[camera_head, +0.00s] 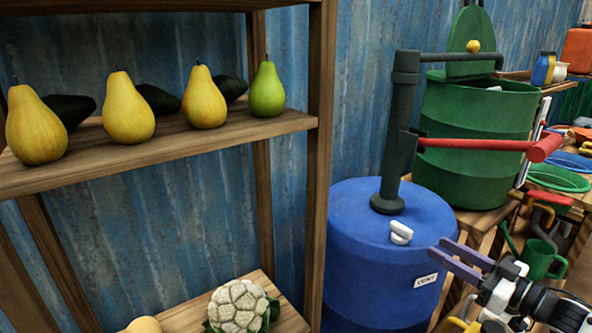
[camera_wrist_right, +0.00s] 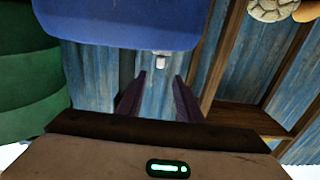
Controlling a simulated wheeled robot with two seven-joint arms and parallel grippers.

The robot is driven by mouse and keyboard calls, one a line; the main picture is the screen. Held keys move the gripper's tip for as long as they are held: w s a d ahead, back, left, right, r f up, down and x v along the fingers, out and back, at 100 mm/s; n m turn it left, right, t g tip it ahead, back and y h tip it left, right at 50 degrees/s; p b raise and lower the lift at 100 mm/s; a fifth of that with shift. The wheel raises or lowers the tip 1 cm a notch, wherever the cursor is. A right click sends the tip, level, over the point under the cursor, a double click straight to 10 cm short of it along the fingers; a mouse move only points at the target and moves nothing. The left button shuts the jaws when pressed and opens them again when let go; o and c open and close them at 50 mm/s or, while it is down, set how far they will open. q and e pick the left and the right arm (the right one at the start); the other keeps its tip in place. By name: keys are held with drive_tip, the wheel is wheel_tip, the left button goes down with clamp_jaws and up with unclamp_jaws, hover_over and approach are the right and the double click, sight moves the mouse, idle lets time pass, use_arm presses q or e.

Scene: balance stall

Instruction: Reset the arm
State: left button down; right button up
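My right gripper (camera_head: 437,246) is at the lower right of the head view, in front of the blue barrel (camera_head: 345,255). Its two purple fingers are apart with nothing between them. The right wrist view also shows the fingers (camera_wrist_right: 158,88) spread and empty, with the blue barrel (camera_wrist_right: 120,22) beyond them. A white part (camera_wrist_right: 161,60) of the barrel shows between the fingers there. My left gripper is in neither view.
A wooden shelf (camera_head: 190,145) at left holds pears and dark fruit; a cauliflower (camera_head: 238,306) sits below. A dark pump post with a red handle (camera_head: 480,144) rises above the barrel. A green drum (camera_head: 470,180), green mug (camera_head: 540,257) and cluttered table stand at right.

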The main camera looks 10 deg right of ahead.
drive_tip(key=s+a+f+m+g+h, duration=0.1)
drive_tip(key=s+a+f+g, duration=0.1)
drive_tip(key=s+a+f, duration=0.5)
drive_tip(key=s+a+f+m+g+h, duration=0.1)
drive_tip(key=s+a+f, duration=0.3)
drive_tip(key=a+f, duration=0.75)
drive_tip(key=s+a+f+g+h, duration=0.1)
drive_tip(key=s+a+f+g, duration=0.1)
drive_tip(key=s+a+f, duration=0.2)
drive_tip(key=s+a+f+g+h, duration=0.1)
drive_tip(key=s+a+f+g, duration=0.2)
drive_tip(key=s+a, duration=0.4)
drive_tip(key=shift+s+f+p, duration=0.45)
drive_tip(key=shift+s+f, duration=0.2)
drive_tip(key=shift+s, duration=0.6)
